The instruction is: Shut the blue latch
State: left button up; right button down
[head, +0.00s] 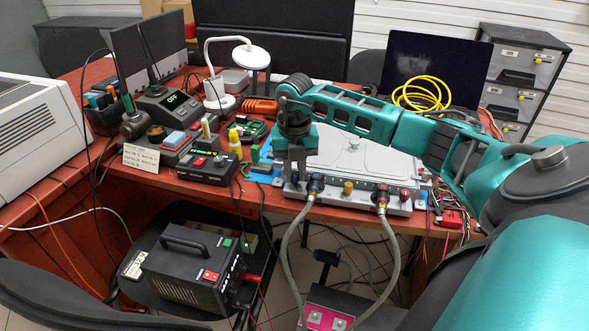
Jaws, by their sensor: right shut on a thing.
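The grey coolant unit (350,160) lies on the front edge of the red bench. Two grey hoses (284,245) run from its front face down toward the floor. The left hose joins at a dark connector with a blue latch (315,182). The right hose joins at a connector with a red part (380,194). My right gripper (296,178) reaches down at the unit's front left corner, right beside the blue connector. It is shut on the blue latch, but its fingers mostly hide the hold, and the latch's angle cannot be told. My left gripper is out of view.
A yellow knob (348,187) sits between the two connectors. A black control box (208,167) and small bench tools stand left of the unit. A black power supply (190,268) rests on a chair in front.

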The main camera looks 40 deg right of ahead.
dwell(0.3)
jog(key=c, duration=1)
grip_release()
